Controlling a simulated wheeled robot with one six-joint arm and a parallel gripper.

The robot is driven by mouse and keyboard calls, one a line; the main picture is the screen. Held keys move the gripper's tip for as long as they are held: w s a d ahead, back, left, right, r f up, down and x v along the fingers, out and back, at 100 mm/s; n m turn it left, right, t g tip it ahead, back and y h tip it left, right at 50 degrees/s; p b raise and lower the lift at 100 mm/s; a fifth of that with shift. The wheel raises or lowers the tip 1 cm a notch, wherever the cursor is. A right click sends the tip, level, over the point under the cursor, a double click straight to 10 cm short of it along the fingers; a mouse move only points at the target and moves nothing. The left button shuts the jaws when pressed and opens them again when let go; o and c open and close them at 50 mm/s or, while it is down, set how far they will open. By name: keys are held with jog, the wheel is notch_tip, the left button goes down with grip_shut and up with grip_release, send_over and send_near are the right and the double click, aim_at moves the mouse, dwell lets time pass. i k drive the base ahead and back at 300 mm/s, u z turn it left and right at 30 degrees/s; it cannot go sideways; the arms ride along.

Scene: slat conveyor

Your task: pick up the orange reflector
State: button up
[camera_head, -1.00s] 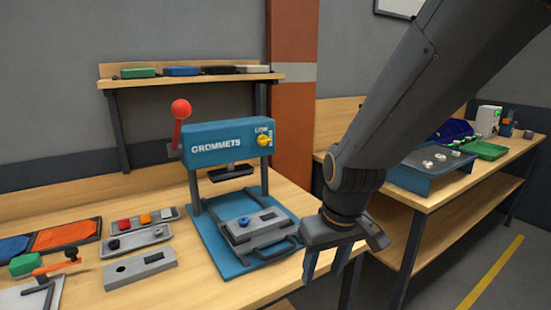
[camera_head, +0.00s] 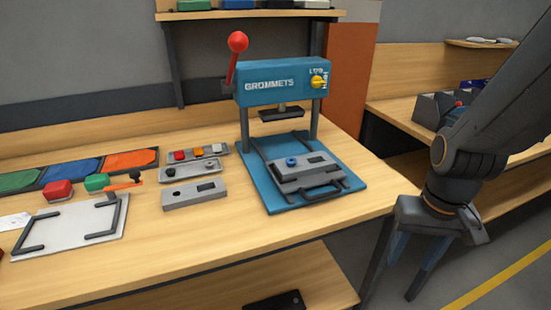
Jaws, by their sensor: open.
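A small orange block (camera_head: 198,152), which looks like the orange reflector, sits in a grey tray (camera_head: 221,149) on the wooden bench. It lies between a red block (camera_head: 180,155) and a pale block (camera_head: 217,148). My gripper (camera_head: 398,272) is open and empty, with its fingers pointing down. It hangs at the lower right, off the bench's right edge, well apart from the orange block.
A blue grommet press (camera_head: 282,84) with a red-knobbed lever stands right of the tray, its base holding a grey housing (camera_head: 305,173). Coloured mats (camera_head: 130,160) and a white plate with black brackets (camera_head: 70,238) lie left.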

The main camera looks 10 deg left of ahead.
aim_at(198, 153)
jog(key=u, duration=1.4)
